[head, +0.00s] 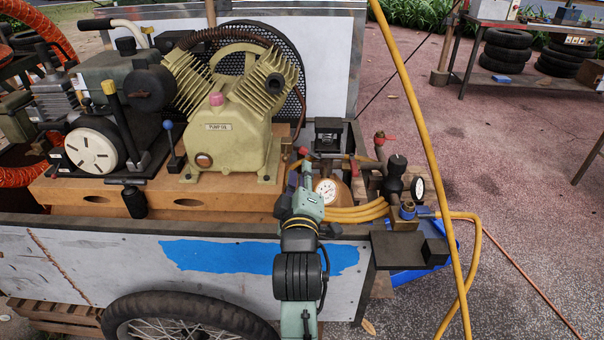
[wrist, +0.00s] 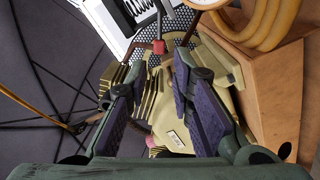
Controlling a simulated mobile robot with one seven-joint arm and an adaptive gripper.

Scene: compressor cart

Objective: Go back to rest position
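My gripper (head: 293,185) is at the right end of the compressor cart, just above its front edge and beside the gold-cased pressure gauge (head: 326,190). In the wrist view my gripper (wrist: 156,72) shows two purple-padded fingers spread apart with nothing between them. The cream pump (head: 226,135) with its pink cap stands on the cart to the left of my gripper. The pump also shows beyond the fingers in the wrist view (wrist: 168,128), at a tilt. In the head view my arm hides part of the cart front and some of the hose coil.
A yellow hose (head: 412,120) hangs across the right side, and its coil (head: 358,213) lies beside the gauge. Red-handled valves (head: 380,140) stand close by on the right. The cart's wooden deck (head: 110,198) carries an engine (head: 105,130). Paved floor (head: 500,180) is open at right.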

